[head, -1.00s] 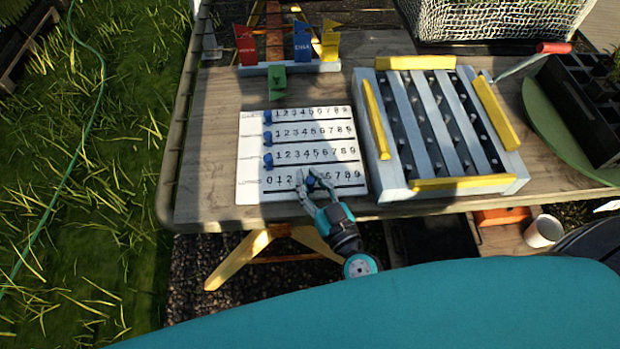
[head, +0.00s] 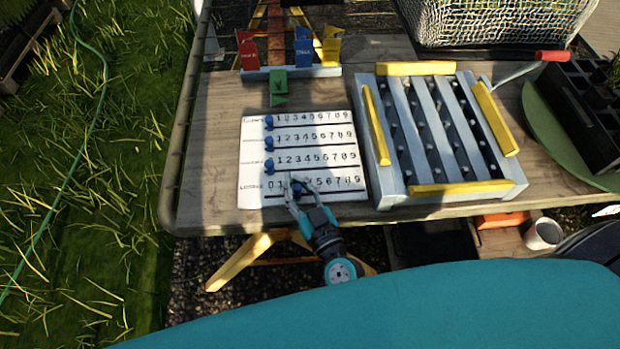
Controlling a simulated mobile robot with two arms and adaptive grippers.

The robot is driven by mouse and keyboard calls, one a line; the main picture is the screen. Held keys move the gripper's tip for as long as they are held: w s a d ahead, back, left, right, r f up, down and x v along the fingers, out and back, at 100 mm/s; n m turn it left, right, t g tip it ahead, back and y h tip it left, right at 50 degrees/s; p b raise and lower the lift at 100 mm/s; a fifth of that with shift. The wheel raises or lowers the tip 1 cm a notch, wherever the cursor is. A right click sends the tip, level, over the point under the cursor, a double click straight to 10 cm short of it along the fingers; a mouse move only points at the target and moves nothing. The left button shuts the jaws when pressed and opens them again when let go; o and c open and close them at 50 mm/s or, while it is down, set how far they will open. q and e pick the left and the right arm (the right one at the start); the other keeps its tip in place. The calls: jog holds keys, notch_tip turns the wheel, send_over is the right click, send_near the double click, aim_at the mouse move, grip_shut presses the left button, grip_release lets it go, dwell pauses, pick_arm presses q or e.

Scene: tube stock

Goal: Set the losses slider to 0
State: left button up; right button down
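The white slider board (head: 250,155) lies on the wooden table with several numbered rows. The losses row is the lowest, and its blue slider knob (head: 298,187) stands near the 2 and 3, right of the 0 and 1. My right gripper (head: 299,188) reaches in from the front edge, its two fingers on either side of that knob. It appears shut on the knob, though the contact is small and partly hidden. The fingers cover some middle digits. My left gripper is not in view.
Blue knobs of the upper rows (head: 269,143) sit at the left ends of their tracks. A grey slatted frame with yellow bars (head: 395,190) stands close right of the board. Coloured flags on a grey bar (head: 263,73) stand behind it.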

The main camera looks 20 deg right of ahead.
aim_at(268, 197)
jog(key=a, duration=0.4)
jog(key=a+p, duration=0.1)
jog(key=a, duration=0.1)
jog(key=shift+w+a+f, duration=0.2)
jog(key=shift+w+f, duration=0.05)
jog(key=shift+f, duration=0.1)
jog(key=c, duration=1.4)
grip_release()
jog(key=shift+s+r, duration=0.15)
jog(key=shift+s, duration=0.05)
jog(key=shift+o, duration=1.1)
jog(key=shift+w+r, duration=0.1)
jog(key=shift+d, duration=0.1)
jog(key=s+d, duration=0.2)
jog(key=s, duration=0.9)
jog(key=shift+s+d, duration=0.15)
jog(key=shift+s, duration=0.2)
